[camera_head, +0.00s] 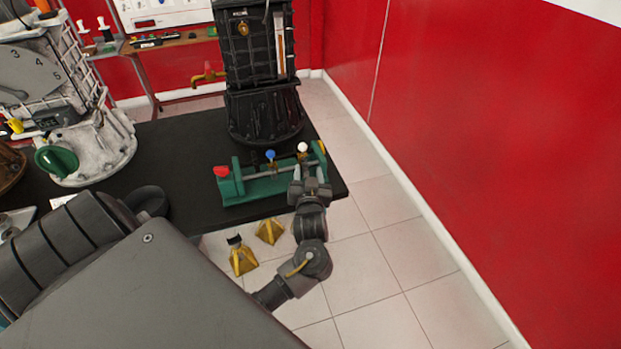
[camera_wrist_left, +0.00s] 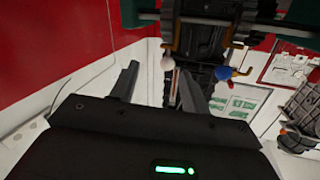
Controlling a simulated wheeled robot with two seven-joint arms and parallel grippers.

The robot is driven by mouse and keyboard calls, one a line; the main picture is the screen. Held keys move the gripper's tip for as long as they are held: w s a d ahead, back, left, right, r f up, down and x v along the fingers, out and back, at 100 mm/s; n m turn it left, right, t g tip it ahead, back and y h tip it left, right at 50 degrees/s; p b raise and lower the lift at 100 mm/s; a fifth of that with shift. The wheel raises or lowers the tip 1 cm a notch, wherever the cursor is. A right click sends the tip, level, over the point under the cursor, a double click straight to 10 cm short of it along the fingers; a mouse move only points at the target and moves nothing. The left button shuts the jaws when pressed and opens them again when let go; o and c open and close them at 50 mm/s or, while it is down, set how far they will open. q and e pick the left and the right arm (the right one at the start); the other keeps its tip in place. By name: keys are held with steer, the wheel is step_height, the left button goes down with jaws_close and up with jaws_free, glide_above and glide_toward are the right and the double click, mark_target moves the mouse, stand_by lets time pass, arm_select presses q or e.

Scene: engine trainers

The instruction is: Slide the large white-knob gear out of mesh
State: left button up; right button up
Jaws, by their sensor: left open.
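The green gear trainer (camera_head: 232,187) stands near the right end of the black table. A white knob (camera_head: 302,147) rises near its right end, with a blue knob (camera_head: 270,154) to its left. The gears under the knobs are too small and dark to make out clearly. My left gripper (camera_head: 309,180) is open at the trainer's near right side, just below the white knob in the picture. In the left wrist view, the white knob (camera_wrist_left: 167,63) appears between the two fingertips, without clear contact, and the blue knob (camera_wrist_left: 231,82) lies right of them. My right gripper is not in view.
A tall black engine unit (camera_head: 262,115) stands behind the trainer. A white gearbox (camera_head: 95,150) stands at the left of the table (camera_head: 190,143). The red wall (camera_head: 500,150) is at right, with clear floor before it. Gold pyramid-shaped pieces (camera_head: 270,231) show below the table edge.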

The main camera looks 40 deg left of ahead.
arm_select(q)
steer(key=s+d+f+m+g+h+b, duration=0.1)
steer(key=s+d+f+m+h, duration=0.1)
steer(key=f, duration=0.7)
steer(key=s+d+f+m+g+h+b, duration=0.1)
steer(key=s+d+f+m+h, duration=0.1)
steer(key=f, duration=0.8)
steer(key=s+d+f+m+g+h+b, duration=0.1)
steer(key=s+d+f+m+h, duration=0.1)
steer(key=f, duration=0.8)
steer(key=shift+s+d+f+h, duration=0.2)
steer(key=shift+s+h, duration=0.3)
steer(key=shift+s, duration=0.45)
